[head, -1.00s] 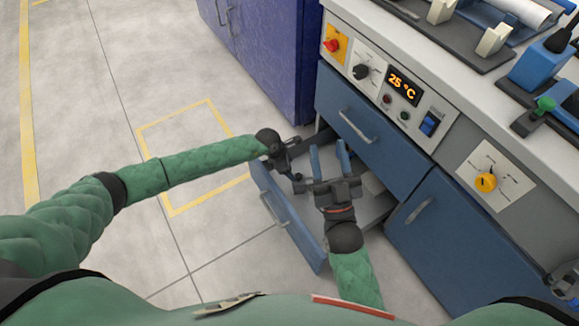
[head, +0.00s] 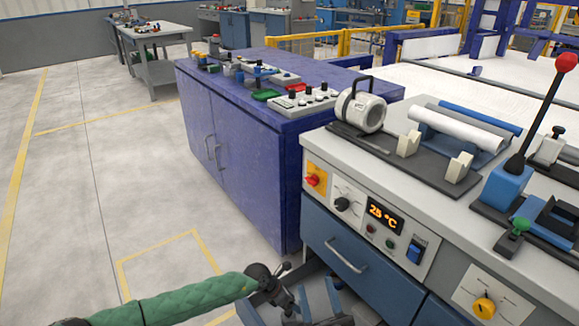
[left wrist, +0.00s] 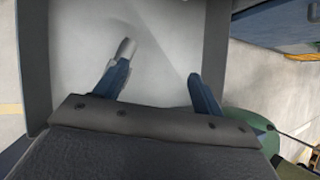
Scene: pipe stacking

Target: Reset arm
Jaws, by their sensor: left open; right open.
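My left gripper (head: 289,308) is at the bottom of the head view, at the open lower drawer (head: 247,310) of the workbench. In the left wrist view, its two blue fingers (left wrist: 160,80) are spread apart over the drawer's pale floor (left wrist: 165,45), with nothing between them. A small pale piece (left wrist: 125,50) shows by the left finger; I cannot tell whether they touch.
A control panel with a 25 °C display (head: 384,216) and a shut blue drawer (head: 355,265) are close to the right. On the bench top are a white pipe (head: 458,128) on holders and a lever (head: 535,125). A purple cabinet (head: 245,150) stands behind.

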